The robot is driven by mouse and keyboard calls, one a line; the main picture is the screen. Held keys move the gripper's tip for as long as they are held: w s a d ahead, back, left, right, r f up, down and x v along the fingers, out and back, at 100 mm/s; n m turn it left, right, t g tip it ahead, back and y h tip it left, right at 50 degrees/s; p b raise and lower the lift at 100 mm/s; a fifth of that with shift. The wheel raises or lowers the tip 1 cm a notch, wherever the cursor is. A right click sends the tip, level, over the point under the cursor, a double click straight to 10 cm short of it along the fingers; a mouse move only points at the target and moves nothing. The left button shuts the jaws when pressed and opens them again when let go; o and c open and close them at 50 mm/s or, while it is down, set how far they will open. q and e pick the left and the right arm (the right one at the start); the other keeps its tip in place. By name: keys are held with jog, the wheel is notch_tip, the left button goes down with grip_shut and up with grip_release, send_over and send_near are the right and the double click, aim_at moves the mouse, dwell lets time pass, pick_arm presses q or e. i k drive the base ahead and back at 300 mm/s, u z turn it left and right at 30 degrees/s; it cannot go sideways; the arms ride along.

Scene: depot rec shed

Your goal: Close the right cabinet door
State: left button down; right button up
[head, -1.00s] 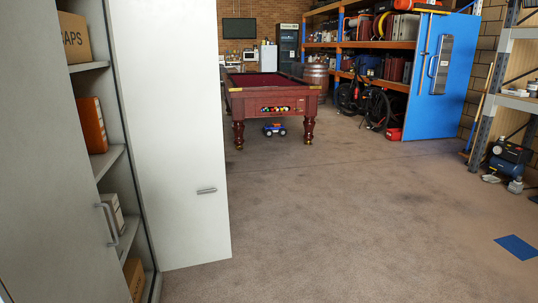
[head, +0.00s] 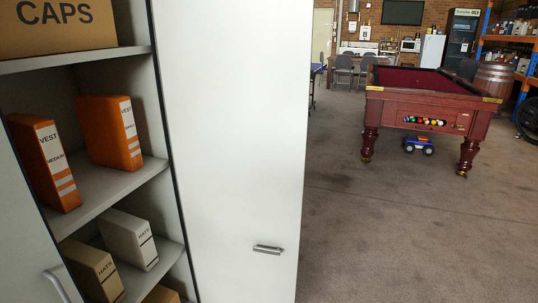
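The right cabinet door (head: 235,130) is a tall pale panel in the head view. It stands open, swung out from the right edge of the cabinet's opening. Its small grey handle (head: 268,249) is low on the panel near its free edge. The left cabinet door (head: 25,230) shows at the lower left edge, also open, with a curved grey handle (head: 57,284). Neither of my grippers is in view.
Cabinet shelves (head: 105,190) hold a CAPS box (head: 55,30), orange VEST packs (head: 110,130) and HATS boxes (head: 130,238). A pool table (head: 430,105) stands beyond on the right, with a toy car (head: 418,145) below. The carpet (head: 410,230) right of the door is clear.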

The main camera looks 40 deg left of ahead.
aim_at(236, 75)
jog(key=i, duration=3.7)
jog(key=u, duration=4.15)
